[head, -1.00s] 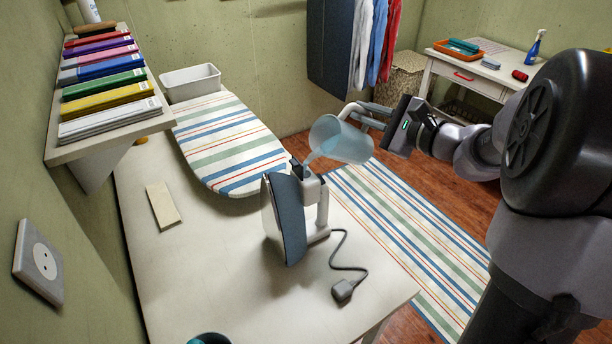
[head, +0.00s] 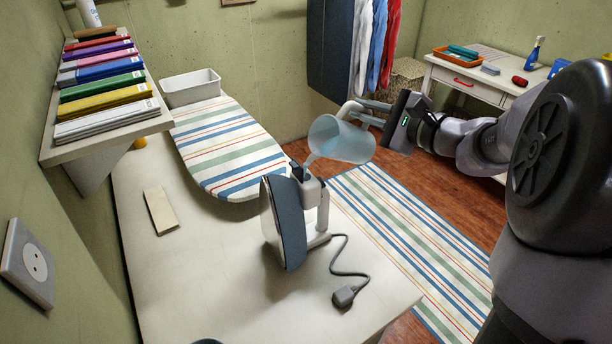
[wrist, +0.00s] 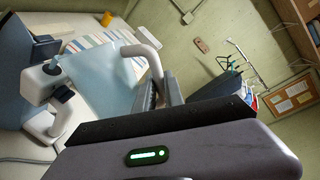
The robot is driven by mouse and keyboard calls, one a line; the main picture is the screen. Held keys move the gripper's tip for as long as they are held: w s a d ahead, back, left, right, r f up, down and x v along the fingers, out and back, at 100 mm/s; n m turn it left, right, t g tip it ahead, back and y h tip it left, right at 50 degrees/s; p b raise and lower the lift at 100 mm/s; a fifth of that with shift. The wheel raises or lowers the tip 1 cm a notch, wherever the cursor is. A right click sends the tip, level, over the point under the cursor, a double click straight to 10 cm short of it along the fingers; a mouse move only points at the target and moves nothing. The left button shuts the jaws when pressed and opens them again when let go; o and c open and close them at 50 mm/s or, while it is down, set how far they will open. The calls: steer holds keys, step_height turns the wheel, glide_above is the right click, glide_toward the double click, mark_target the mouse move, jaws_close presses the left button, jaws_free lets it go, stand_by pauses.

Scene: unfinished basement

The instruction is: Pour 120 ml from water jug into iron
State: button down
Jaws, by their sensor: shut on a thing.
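The water jug (head: 345,142) is translucent blue with a pale handle. It is tilted to the left, its mouth just above the iron's top, and a thin pale stream shows between its lip and the iron. My gripper (head: 368,112) is shut on the jug's handle, which also shows in the wrist view (wrist: 148,58). The water level inside the jug is hard to tell.
A striped ironing board (head: 228,150) lies behind the iron. The iron's grey cord and plug (head: 345,296) lie at the table's right edge. A shelf of coloured binders (head: 105,88) overhangs the left side. A wooden block (head: 160,210) lies left of the iron.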

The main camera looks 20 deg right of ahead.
stand_by(0.3)
steer(key=shift+w+d+m+p, duration=0.1)
steer(key=shift+d+m+p, duration=0.3)
steer(key=shift+p, duration=0.1)
steer(key=w+d+f+m+y+p, duration=0.1)
steer(key=w+d+m+y+p, duration=0.1)
steer(key=d+m+p, duration=0.6)
steer(key=shift+w+d+f+t+p, duration=0.3)
steer(key=shift+w+d+f+p, duration=0.05)
steer(key=shift+w+d, duration=0.1)
step_height(320, 180, up, 3)
steer(key=shift+p, duration=1.05)
